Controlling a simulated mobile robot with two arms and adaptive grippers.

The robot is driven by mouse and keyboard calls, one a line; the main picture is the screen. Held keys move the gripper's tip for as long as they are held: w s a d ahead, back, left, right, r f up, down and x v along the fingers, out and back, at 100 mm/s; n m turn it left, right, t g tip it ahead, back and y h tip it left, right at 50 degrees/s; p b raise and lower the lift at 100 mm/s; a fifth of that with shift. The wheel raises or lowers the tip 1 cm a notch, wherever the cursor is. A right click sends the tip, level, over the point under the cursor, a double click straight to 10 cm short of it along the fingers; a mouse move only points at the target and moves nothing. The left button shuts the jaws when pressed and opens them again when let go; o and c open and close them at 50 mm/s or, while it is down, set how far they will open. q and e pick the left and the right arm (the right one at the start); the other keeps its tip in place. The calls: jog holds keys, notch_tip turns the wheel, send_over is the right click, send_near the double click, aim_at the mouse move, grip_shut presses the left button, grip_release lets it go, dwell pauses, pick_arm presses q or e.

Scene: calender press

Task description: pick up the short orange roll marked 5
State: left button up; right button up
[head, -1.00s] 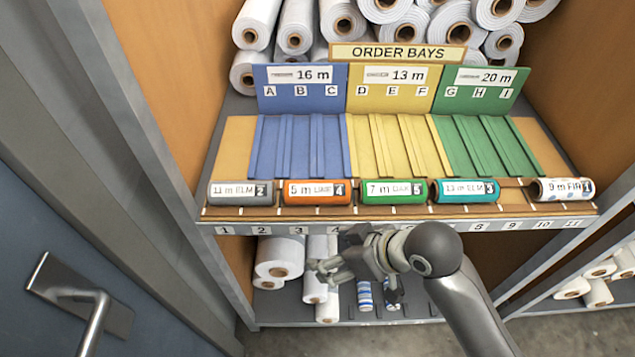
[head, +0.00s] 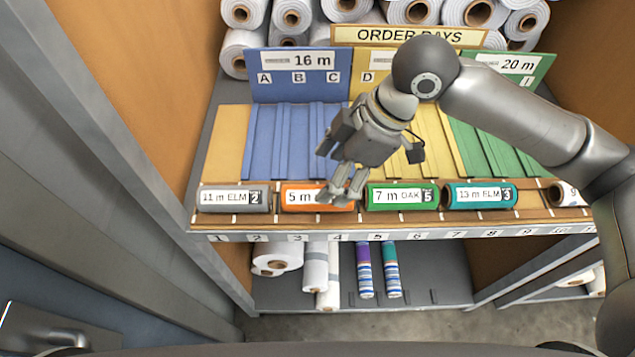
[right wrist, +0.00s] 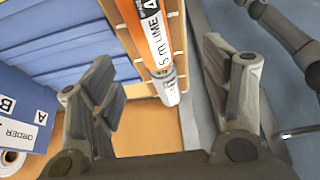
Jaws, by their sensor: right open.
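The short orange roll (head: 303,197) lies in the front row of the shelf, between a grey roll and a green roll. Its label starts "5 m"; in the right wrist view the orange roll (right wrist: 147,30) reads "5 m LIME" with a dark 4 tag. My right gripper (head: 340,194) points down, its fingertips over the orange roll's right end and hiding its tag in the head view. In the right wrist view its fingers (right wrist: 163,80) stand wide apart with the roll showing between them, not gripped. My left gripper is not in view.
The grey roll (head: 233,199) is left of the orange one. The green roll (head: 402,197), tagged 5, and the teal roll (head: 480,195) lie to its right. Blue sloped bays (head: 290,140) rise behind. The numbered shelf edge (head: 400,235) runs in front.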

aim_at(318, 191)
jog(key=shift+w+d+r, duration=0.55)
jog(key=shift+w+d, duration=0.05)
jog(key=shift+w, duration=0.05)
jog(key=shift+h, duration=0.3)
jog(key=x, duration=0.5)
jog(key=shift+s+f+p, duration=0.1)
jog(key=shift+p, duration=0.2)
jog(key=x, duration=0.1)
jog(key=p+x, duration=0.1)
jog(key=x, duration=0.2)
jog(key=shift+d+f, duration=0.2)
jog(key=shift+f, duration=0.1)
jog(key=shift+a+f, duration=0.15)
jog(key=shift+f, duration=0.25)
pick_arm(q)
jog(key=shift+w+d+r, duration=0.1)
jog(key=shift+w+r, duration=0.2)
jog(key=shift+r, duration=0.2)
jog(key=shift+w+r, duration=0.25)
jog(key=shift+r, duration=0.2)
pick_arm(e)
jog(key=c, duration=1.1)
jog(key=shift+r, duration=0.1)
